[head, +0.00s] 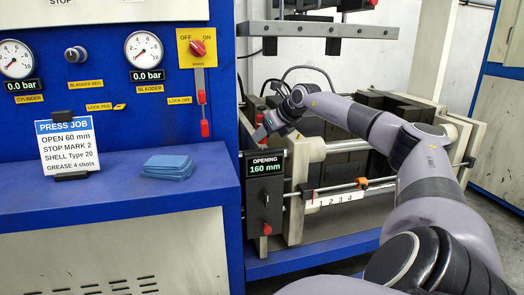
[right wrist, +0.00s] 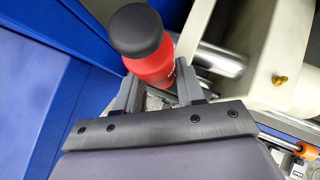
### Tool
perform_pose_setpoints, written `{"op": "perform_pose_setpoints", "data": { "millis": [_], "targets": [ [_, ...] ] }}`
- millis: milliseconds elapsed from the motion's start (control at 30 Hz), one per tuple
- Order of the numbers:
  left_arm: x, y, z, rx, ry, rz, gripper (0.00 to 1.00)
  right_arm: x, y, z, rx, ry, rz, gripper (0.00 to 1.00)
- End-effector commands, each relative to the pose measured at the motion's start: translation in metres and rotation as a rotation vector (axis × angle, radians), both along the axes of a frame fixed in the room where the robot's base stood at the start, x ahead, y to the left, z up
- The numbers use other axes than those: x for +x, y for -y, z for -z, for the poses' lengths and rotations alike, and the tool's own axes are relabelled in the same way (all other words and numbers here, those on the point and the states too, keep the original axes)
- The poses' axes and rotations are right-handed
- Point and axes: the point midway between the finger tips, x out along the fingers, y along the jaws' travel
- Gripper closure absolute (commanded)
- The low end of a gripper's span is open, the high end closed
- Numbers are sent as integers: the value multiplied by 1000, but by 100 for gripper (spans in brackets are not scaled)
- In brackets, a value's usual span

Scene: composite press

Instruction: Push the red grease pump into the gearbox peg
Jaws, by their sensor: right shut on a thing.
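The red grease pump (right wrist: 152,68) has a dark rounded cap and shows in the right wrist view. My right gripper (right wrist: 157,82) is shut on it, with one finger on each side of its red body. In the head view my right gripper (head: 268,128) is at the left end of the press, above the opening display (head: 264,167). Only a little red shows beside it there. I cannot make out the gearbox peg for sure, nor whether the pump touches anything below it. My left gripper is not in view.
A metal rod (right wrist: 220,60) and a pale block with a brass fitting (right wrist: 280,79) lie close right of the pump. The blue panel (head: 224,90) stands left of my right gripper. A job card (head: 67,145) and blue cloths (head: 167,167) are on the blue shelf.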

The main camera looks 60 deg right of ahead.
Motion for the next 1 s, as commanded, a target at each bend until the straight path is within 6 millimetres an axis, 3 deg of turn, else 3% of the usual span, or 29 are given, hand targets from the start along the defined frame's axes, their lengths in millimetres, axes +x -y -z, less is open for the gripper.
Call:
{"op": "perform_pose_setpoints", "data": {
  "millis": [1000],
  "targets": [
    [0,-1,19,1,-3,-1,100,0,0,20,-2,2,0,91]
  ]
}}
